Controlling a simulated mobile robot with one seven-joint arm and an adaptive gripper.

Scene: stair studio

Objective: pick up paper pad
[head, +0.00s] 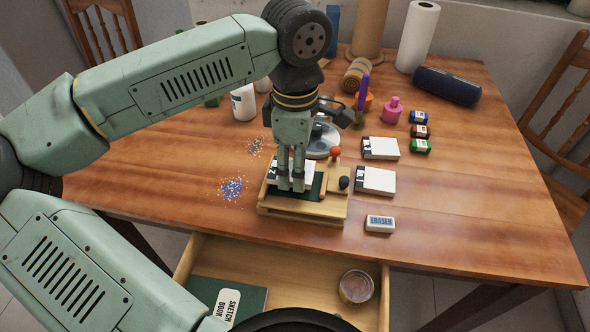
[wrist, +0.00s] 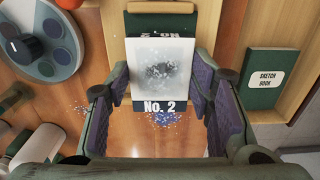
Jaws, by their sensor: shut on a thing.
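A white paper pad (wrist: 158,68) with a grey smudge and a dark band reading "No. 2" is between the fingers of my gripper (head: 291,187) in the wrist view. My gripper is shut on it, with a purple-lined finger at each side. In the head view the pad (head: 306,167) is partly hidden behind the fingers, above or at the wooden tray (head: 300,217) with its green bed. I cannot tell whether the pad touches the tray. Two similar white pads, one nearer (head: 377,181) and one farther (head: 382,148), lie on the table to the right.
An open drawer (head: 280,262) below holds a green sketch book (head: 255,297) and a round tin (head: 356,287). An eraser (head: 380,223), small ink bottles, a pink bottle (head: 393,110) and a dark speaker (head: 447,86) stand right. Bare table lies at far right.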

